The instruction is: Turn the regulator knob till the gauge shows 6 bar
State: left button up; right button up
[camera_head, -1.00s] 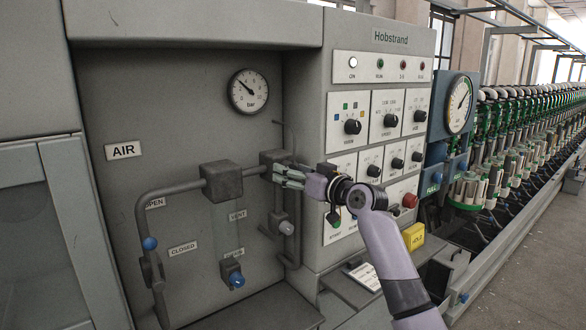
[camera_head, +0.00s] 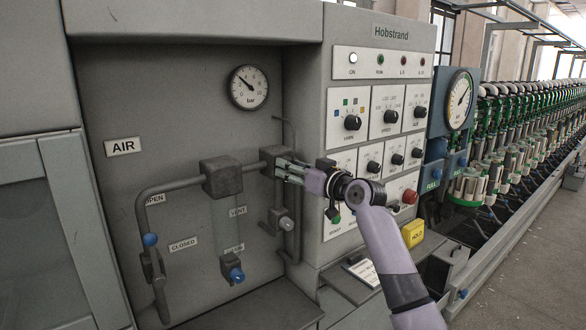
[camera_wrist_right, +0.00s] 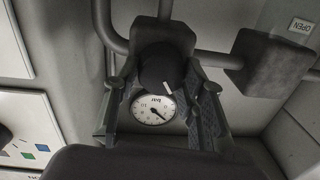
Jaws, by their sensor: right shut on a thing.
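The round white pressure gauge (camera_head: 248,88) is on the grey panel at upper left in the head view. Its needle points to the upper left; the numbers are too small to read surely. The gauge (camera_wrist_right: 153,109) appears upside down in the wrist view, behind the knob. The black regulator knob (camera_wrist_right: 160,68) has a white mark and sits between the fingers of my right gripper (camera_head: 287,170), which is shut on it. In the head view the gripper hides the knob; the regulator body (camera_head: 274,153) shows behind it. My left gripper is not in view.
Grey piping with a square block (camera_head: 221,177) runs left of the gripper. A blue-tipped handle (camera_head: 150,240) and a lower blue knob (camera_head: 236,275) are there. The control panel with black knobs (camera_head: 352,122) and a red button (camera_head: 409,196) stands close right of the gripper.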

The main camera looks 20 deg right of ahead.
jog(key=shift+m, duration=0.3)
jog(key=shift+c, duration=0.5)
jog(key=m+p, duration=0.4)
jog(key=m, duration=0.2)
jog(key=m+p, duration=0.4)
jog(key=m, duration=0.3)
jog(key=m+t+h+p, duration=0.1)
jog(key=m+p, duration=0.3)
jog(key=m, duration=0.3)
jog(key=shift+d+f, duration=0.1)
jog(key=shift+f, duration=0.15)
jog(key=shift+p, duration=0.3)
jog(key=o, duration=1.2)
jog(key=shift+c, duration=0.2)
